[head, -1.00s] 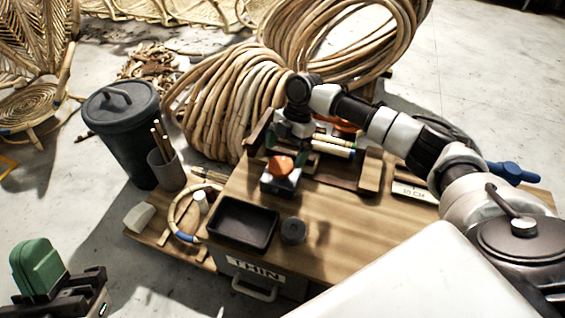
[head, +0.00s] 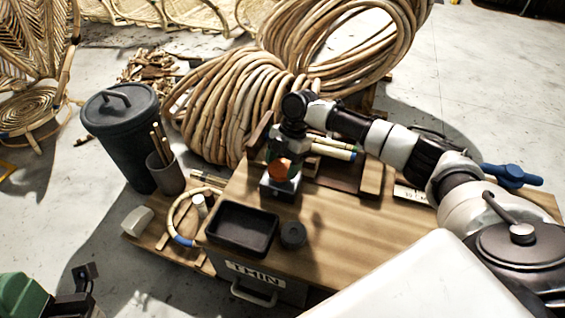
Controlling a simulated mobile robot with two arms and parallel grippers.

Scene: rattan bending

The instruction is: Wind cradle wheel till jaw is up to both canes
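The orange cradle wheel (head: 279,172) sits on a small dark and grey base near the bench's back-left part. My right gripper (head: 283,166) reaches down over it, with fingers about its sides. The fingers partly cover the wheel, and I cannot tell whether they press on it. Two pale canes (head: 334,148) with coloured end bands lie just right of the gripper. The jaw is hidden behind the gripper and arm, so its distance from the canes does not show. My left gripper (head: 85,287) is only partly in view at the bottom left, away from the bench.
A black tray (head: 243,229) and a dark round piece (head: 293,234) stand on the wooden bench (head: 345,240). A cane ring (head: 180,216) lies on the lower board at left. A lidded bin (head: 123,140) and large cane coils (head: 225,105) stand behind.

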